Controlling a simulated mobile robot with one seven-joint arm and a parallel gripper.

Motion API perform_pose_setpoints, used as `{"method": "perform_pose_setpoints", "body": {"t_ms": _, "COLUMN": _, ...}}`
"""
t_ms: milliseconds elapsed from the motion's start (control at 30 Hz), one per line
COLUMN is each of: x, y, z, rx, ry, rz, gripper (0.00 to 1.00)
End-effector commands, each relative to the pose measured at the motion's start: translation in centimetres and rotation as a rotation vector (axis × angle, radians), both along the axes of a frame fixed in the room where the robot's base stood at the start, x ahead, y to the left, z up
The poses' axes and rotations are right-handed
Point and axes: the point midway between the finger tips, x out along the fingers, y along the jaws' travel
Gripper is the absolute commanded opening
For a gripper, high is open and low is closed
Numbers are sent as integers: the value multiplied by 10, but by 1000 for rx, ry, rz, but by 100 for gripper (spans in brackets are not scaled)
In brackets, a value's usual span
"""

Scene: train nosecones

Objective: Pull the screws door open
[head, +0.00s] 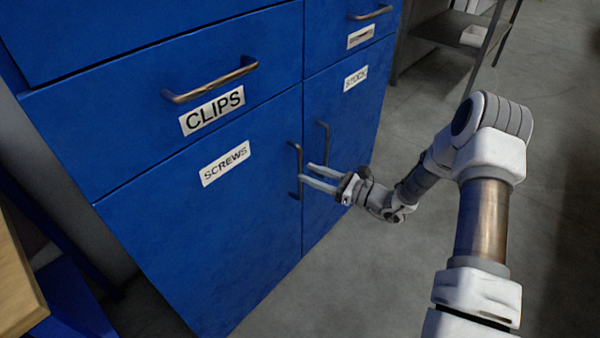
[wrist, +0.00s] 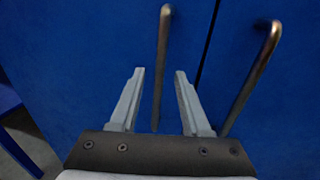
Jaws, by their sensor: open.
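The blue screws door (head: 215,250), labelled SCREWS, is the lower left door of the cabinet in the head view and looks shut. Its dark vertical bar handle (head: 293,152) is near the door's right edge. My gripper (head: 305,172) is open, with its fingers pointing at that handle. In the wrist view my gripper (wrist: 159,74) has the screws handle (wrist: 163,40) running down between its two fingers, with gaps on both sides. I cannot tell how deep the bar is between them. The fingers partly cover the handle in the head view.
The STOCK door handle (head: 324,140) stands close by on the right; it also shows in the wrist view (wrist: 254,75), just right of the right finger. The CLIPS drawer handle (head: 210,82) is above. Grey floor (head: 350,290) is clear in front. A wooden-topped surface (head: 15,280) is at lower left.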

Motion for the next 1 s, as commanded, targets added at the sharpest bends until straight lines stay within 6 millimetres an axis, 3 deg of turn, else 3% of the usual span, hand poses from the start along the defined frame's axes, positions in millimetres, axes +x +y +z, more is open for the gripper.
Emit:
{"method": "perform_pose_setpoints", "body": {"t_ms": 200, "x": 14, "y": 28, "z": -1, "rx": 0, "ry": -2, "rz": 2, "gripper": 47}}
{"method": "perform_pose_setpoints", "body": {"t_ms": 600, "x": 18, "y": 36, "z": 0, "rx": -1, "ry": 0, "rz": 0, "gripper": 47}}
{"method": "perform_pose_setpoints", "body": {"t_ms": 633, "x": 18, "y": 36, "z": 0, "rx": -1, "ry": 0, "rz": 0, "gripper": 45}}
{"method": "perform_pose_setpoints", "body": {"t_ms": 867, "x": 18, "y": 35, "z": 0, "rx": 0, "ry": 0, "rz": 0, "gripper": 4}}
{"method": "perform_pose_setpoints", "body": {"t_ms": 1000, "x": 18, "y": 35, "z": 0, "rx": 0, "ry": 0, "rz": 0, "gripper": 0}}
